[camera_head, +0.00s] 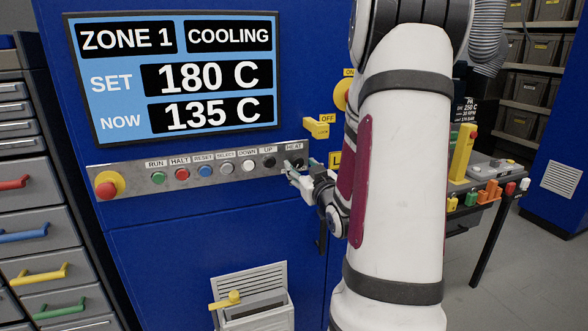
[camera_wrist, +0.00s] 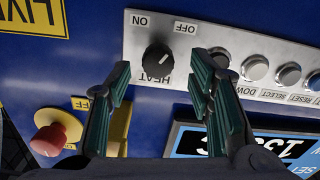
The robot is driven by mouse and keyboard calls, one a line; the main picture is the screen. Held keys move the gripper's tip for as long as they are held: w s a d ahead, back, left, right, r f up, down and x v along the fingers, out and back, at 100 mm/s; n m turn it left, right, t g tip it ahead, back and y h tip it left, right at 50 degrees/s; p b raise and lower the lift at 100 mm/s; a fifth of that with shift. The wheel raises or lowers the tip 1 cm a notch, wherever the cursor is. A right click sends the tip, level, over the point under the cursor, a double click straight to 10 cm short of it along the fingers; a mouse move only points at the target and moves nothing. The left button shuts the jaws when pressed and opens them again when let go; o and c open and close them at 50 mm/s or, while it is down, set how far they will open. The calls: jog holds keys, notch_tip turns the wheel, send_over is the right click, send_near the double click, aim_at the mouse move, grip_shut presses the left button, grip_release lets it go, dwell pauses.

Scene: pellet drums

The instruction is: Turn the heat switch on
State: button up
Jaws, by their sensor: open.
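The heat switch is a black rotary knob (camera_wrist: 157,60) on a grey panel, labelled HEAT, with ON and OFF marks on either side. The wrist view is upside down, and the knob's pointer direction is hard to make out. My gripper (camera_wrist: 160,68) is open, with one finger on each side of the knob in that view; contact cannot be told. In the head view my gripper (camera_head: 288,170) is at the right end of the button strip, partly covering the switch area. The screen (camera_head: 175,78) reads ZONE 1, COOLING, SET 180 C, NOW 135 C.
Several push buttons (camera_head: 205,171) line the strip left of the switch, with a red mushroom button (camera_head: 106,186) at its far left. A yellow lever (camera_head: 318,128) marked OFF sits just above. A red knob (camera_wrist: 50,140) on yellow shows in the wrist view.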

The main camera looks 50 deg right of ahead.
aim_at(299, 162)
jog(key=shift+x, duration=1.8)
jog(key=shift+d+r, duration=0.1)
grip_shut()
